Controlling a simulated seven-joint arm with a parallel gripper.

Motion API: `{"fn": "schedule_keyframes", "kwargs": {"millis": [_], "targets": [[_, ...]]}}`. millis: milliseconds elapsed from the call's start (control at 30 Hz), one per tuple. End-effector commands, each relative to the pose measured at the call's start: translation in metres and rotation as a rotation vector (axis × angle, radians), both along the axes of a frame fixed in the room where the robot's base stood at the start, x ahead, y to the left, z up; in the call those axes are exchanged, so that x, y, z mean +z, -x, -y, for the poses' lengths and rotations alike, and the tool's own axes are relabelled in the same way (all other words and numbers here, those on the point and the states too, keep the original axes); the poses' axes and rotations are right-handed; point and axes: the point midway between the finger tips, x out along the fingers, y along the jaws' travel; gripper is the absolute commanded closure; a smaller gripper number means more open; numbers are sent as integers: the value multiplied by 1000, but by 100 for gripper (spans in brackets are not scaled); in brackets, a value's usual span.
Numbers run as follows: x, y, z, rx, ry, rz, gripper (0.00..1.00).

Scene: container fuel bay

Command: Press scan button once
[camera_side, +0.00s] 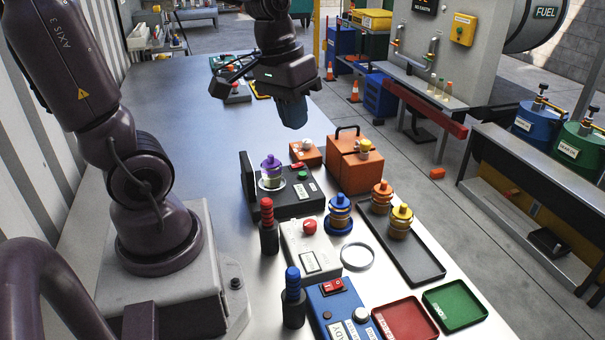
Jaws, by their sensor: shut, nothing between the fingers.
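My gripper (293,112) is shut and empty, pointing down above the far part of the table, behind the devices and clear of them. No label clearly reads "scan", so I cannot tell which button is the scan button. A black device (284,207) with an upright panel holds a purple-capped jar (270,168) on a round plate. It has a green button (302,176) and a red part (297,166) on top. A pale box (295,240) has a red domed button (310,227). A blue box (318,308) has a red switch (333,286) and a pale round button (361,314).
An orange case (352,172) and small orange box (300,157) stand behind the devices. Red-handled (268,235) and blue-handled (293,305) tools stand upright. Several ringed jars, a dark tray (425,268), red tray (405,322) and green tray (458,303) fill the right. The table's far left is clear.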

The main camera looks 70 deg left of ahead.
Motion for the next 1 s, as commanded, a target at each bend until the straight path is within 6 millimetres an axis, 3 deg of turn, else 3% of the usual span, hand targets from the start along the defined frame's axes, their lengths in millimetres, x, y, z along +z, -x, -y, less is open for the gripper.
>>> {"fn": "schedule_keyframes", "kwargs": {"millis": [333,833,900,1000], "targets": [[-56,-34,-80,695,327,-220,100],[-166,-55,-213,1947,867,-535,100],[-170,-65,-225,2096,953,-577,100],[-156,-83,-234,2224,1053,-610,100]]}}
